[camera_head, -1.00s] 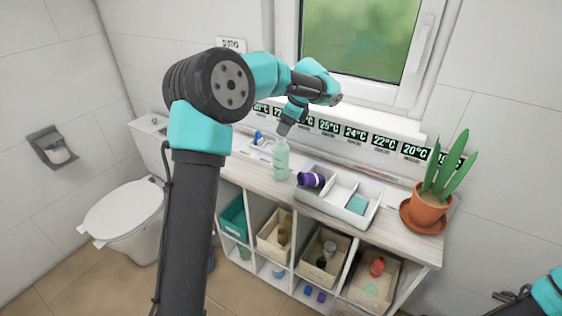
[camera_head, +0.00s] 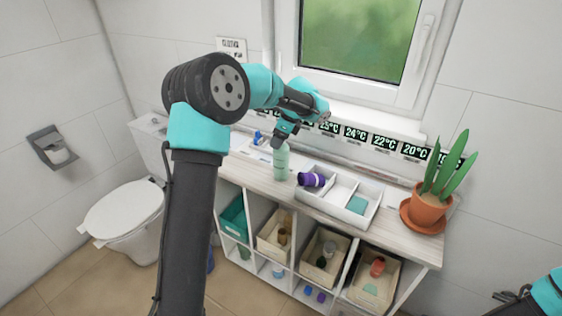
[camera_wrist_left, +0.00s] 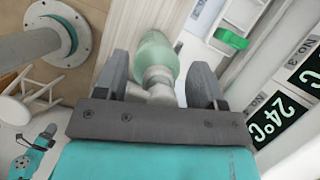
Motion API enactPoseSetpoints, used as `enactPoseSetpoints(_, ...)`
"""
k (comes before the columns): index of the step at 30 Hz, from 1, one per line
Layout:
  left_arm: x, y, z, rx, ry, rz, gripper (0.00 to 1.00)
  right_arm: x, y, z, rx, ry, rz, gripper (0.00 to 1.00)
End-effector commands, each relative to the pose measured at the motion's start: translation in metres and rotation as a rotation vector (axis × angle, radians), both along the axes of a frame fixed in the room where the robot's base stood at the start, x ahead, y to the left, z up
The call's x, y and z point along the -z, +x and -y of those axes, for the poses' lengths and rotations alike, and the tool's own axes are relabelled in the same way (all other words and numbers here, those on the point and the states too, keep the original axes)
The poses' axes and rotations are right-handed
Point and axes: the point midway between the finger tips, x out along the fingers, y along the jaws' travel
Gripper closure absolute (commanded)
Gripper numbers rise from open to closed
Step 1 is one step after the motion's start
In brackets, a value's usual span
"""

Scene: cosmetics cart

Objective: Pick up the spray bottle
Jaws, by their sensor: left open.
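The spray bottle (camera_head: 281,164) is pale green and stands upright on the cart top, left of the white divided tray. My left gripper (camera_head: 281,143) is at the top of the bottle in the head view. In the left wrist view the spray bottle (camera_wrist_left: 157,58) shows with its whitish head between the two open fingers of my left gripper (camera_wrist_left: 160,80). Gaps show between the fingers and the bottle. My right arm shows only in part at the lower right edge of the head view, and its gripper is not clearly seen.
The white divided tray (camera_head: 358,221) holds a purple item (camera_head: 311,180) and stands right of the bottle. A potted plant (camera_head: 428,208) stands at the cart's right end. A row of temperature labels (camera_head: 383,143) runs along the back. Bins fill the shelves below.

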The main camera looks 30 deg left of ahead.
Motion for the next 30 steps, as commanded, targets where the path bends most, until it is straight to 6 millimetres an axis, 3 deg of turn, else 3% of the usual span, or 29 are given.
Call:
enactPoseSetpoints(11, -0.0004, 0.0001, 0.0004, 0.000, 0.000, 0.000, 0.38, 0.0000, 0.0000, 0.0000, 0.000, 0.000, 0.000, 0.57)
enactPoseSetpoints(30, 0.0002, -0.0001, 0.0005, 0.001, 0.000, -0.001, 0.99, 0.0000, 0.0000, 0.0000, 0.000, 0.000, 0.000, 0.57)
